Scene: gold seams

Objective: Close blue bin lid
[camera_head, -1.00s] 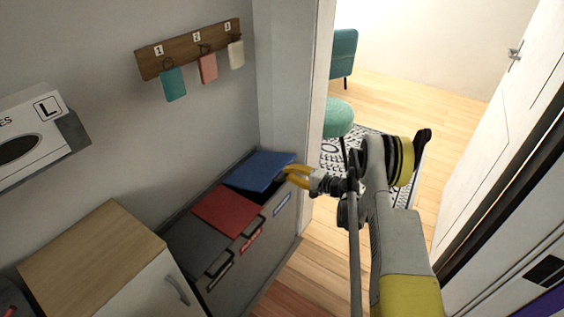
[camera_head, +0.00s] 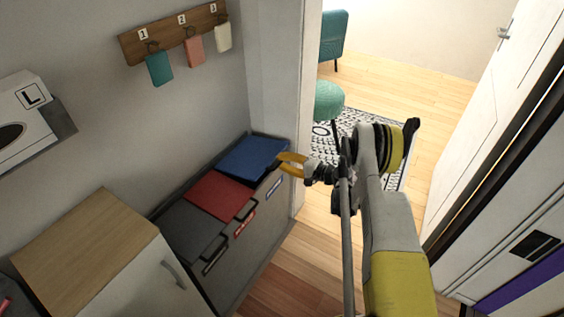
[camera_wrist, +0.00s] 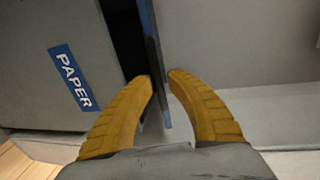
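The blue lid (camera_head: 253,157) tops the far-right section of a grey bin unit. It lies nearly flat, with a dark gap beneath its front edge. My gripper (camera_head: 280,161) is at the lid's front right edge. In the wrist view the lid's thin edge (camera_wrist: 151,40) runs between the two yellow fingers (camera_wrist: 160,77), whose tips are close together. I cannot tell whether they clamp it. The blue PAPER label (camera_wrist: 70,77) is on the bin front at the left of that view, beside the dark gap.
The red lid (camera_head: 219,195) and grey lid (camera_head: 188,233) lie shut beside the blue one. A wood-topped cabinet (camera_head: 85,240) stands at the lower left. A wall and door frame (camera_head: 307,100) are close at the unit's right end. Wooden floor (camera_head: 285,285) lies in front.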

